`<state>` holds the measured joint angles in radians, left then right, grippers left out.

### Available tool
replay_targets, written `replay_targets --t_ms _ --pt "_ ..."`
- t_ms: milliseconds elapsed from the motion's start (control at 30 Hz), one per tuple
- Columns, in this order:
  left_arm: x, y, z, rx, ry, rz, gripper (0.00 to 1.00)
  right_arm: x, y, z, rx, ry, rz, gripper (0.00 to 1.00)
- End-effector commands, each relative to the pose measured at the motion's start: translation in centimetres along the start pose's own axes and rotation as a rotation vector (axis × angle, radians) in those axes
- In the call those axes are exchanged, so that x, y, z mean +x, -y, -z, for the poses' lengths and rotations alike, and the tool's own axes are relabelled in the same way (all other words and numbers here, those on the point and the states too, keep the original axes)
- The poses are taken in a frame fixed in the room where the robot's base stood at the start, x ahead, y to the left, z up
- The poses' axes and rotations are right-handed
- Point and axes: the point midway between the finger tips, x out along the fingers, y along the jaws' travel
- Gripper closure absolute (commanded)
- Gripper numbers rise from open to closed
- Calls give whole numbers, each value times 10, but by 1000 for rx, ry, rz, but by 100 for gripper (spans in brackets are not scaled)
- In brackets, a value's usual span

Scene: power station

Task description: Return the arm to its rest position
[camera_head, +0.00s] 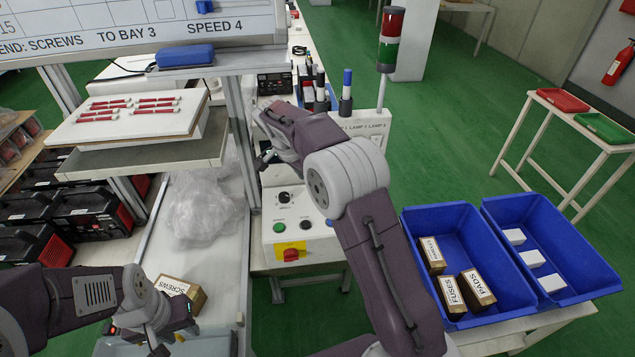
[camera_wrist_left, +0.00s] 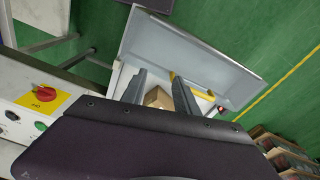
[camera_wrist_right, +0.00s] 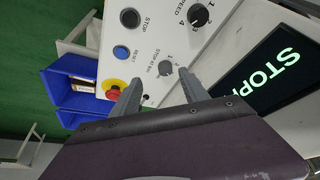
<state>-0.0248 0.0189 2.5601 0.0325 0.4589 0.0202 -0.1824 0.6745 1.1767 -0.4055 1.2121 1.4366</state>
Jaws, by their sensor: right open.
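My right arm reaches up from the bottom middle of the head view. Its gripper (camera_head: 265,158) is at the upright panel beside the signal tower, mostly hidden by its own wrist. In the right wrist view the gripper (camera_wrist_right: 160,88) is open and empty. Its fingers point at a panel with a speed knob (camera_wrist_right: 198,15), a smaller knob (camera_wrist_right: 165,67) and a blue button (camera_wrist_right: 121,53); contact cannot be told. My left gripper (camera_head: 148,335) is low at the left, near the SCREWS box (camera_head: 180,293). The left wrist view shows it open, with a brown box (camera_wrist_left: 158,97) beyond its fingers.
A blue bin (camera_head: 432,213) with small cartons and another blue bin (camera_head: 553,203) with white boxes stand at the right. The signal tower (camera_head: 388,45) stands beyond my right arm. A dark screen (camera_wrist_right: 275,75) is close to my right gripper.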

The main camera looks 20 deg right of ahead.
Motion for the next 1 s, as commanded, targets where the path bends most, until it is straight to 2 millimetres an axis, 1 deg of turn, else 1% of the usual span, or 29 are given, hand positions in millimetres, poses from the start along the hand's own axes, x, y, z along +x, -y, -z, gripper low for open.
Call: replay_targets --t_ms 33,100,200,667,700,767,800,833,867,900,967,1000 --pt "4 0 0 0 0 0 64 -2 -7 4 2 0 1 47" --pt "5 0 0 0 0 0 64 -6 -15 9 2 0 0 47" --pt "6 0 0 0 0 0 64 -9 -21 13 0 1 -1 47" --pt "5 0 0 0 0 0 64 -10 -23 14 0 1 -1 47" --pt "5 0 0 0 0 0 64 -11 -24 16 5 0 0 47" --pt "5 0 0 0 0 0 64 -20 -24 24 21 -8 18 47" --pt "5 0 0 0 0 0 64 -30 -29 32 38 -15 35 47" --pt "5 0 0 0 0 0 64 -34 -40 34 47 -12 28 47" --pt "5 0 0 0 0 0 64 -35 -53 32 52 1 14 47" --pt "5 0 0 0 0 0 64 -34 -69 25 55 25 -1 47" --pt "5 0 0 0 0 0 64 -29 -92 12 24 67 -10 47" --pt "5 0 0 0 0 0 64 -25 -106 0 -17 98 -10 47"
